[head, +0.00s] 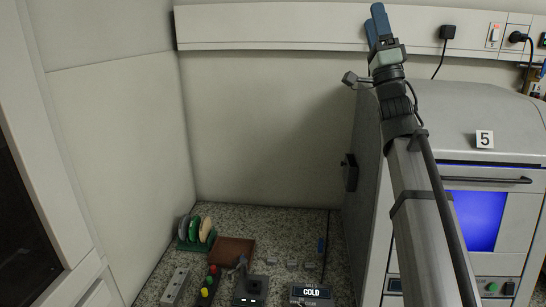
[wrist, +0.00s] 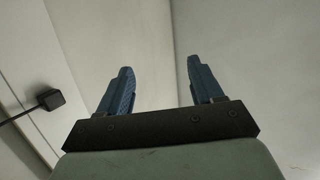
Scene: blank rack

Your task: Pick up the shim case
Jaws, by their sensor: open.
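My gripper (head: 376,20) is raised high in front of the back wall, far above the counter, with its blue fingers pointing up. In the wrist view my gripper (wrist: 159,68) has its two blue fingers spread apart with nothing between them. I cannot tell which thing is the shim case. Small items stand on the speckled counter at the bottom of the head view. They include a dark box marked COLD (head: 311,293) and a few small grey pieces (head: 291,264) behind it. They are too small to make out well.
A green rack (head: 196,244) holds upright discs beside a brown board (head: 233,251). In front are a grey socket strip (head: 175,287), a button box (head: 209,284) and a black device (head: 251,289). A grey machine (head: 466,130) numbered 5 stands on the right. Walls close off the left and back.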

